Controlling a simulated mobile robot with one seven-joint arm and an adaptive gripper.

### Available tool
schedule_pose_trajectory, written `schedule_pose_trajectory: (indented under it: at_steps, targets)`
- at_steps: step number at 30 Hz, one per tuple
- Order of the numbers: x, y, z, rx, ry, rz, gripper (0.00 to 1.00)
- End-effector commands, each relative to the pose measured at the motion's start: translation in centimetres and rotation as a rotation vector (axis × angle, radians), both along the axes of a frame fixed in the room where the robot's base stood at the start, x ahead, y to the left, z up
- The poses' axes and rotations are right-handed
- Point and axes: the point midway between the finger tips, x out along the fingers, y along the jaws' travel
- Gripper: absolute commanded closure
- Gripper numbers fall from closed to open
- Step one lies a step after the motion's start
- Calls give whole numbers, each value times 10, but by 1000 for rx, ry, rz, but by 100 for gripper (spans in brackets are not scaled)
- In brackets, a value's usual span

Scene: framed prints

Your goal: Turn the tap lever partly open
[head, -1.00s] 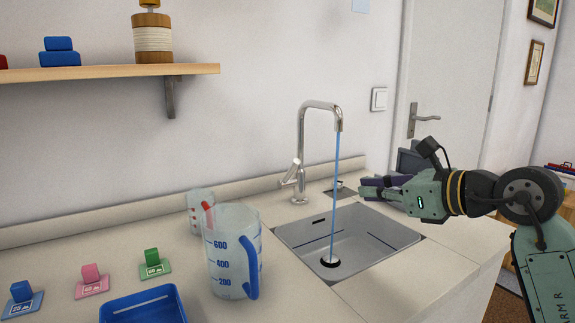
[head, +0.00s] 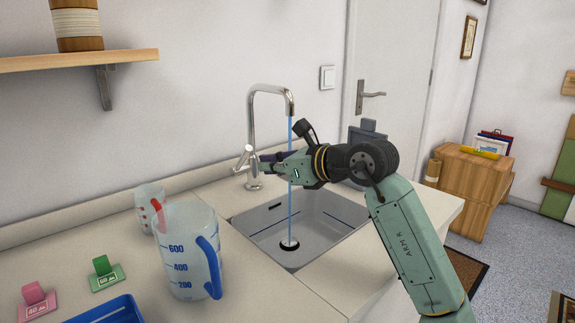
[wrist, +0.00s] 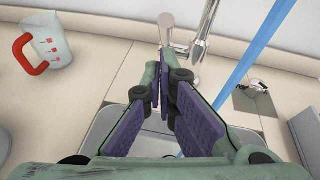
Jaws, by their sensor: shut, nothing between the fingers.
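The chrome tap (head: 252,120) stands behind the sink, with a blue stream of water (head: 290,205) falling from its spout. Its short lever (head: 243,157) tilts up beside the tap body. In the wrist view the lever (wrist: 166,27) lies just beyond the fingertips, beside the tap's column (wrist: 207,28). My gripper (head: 264,160) is shut and empty, its tips close to the tap body and lever. The wrist view shows my gripper (wrist: 164,64) with its tips pointing at the lever's foot; I cannot tell whether they touch.
The sink (head: 265,232) lies below my arm. A measuring jug (head: 190,255) and a smaller cup (head: 150,206) stand on the left of the counter (head: 245,290). A blue tray (head: 108,312) and coloured tags (head: 104,272) are at the front left. A dark object (head: 368,140) stands behind my arm.

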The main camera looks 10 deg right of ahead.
Motion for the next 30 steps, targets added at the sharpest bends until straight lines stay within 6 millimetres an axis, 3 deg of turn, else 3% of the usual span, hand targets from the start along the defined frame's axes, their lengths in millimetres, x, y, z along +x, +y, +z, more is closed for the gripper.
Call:
schedule_pose_trajectory:
  at_steps: [6,30]
  targets:
    - [11,13,10,0,0,0,100]
    - [21,22,20,-38,53,-1,100]
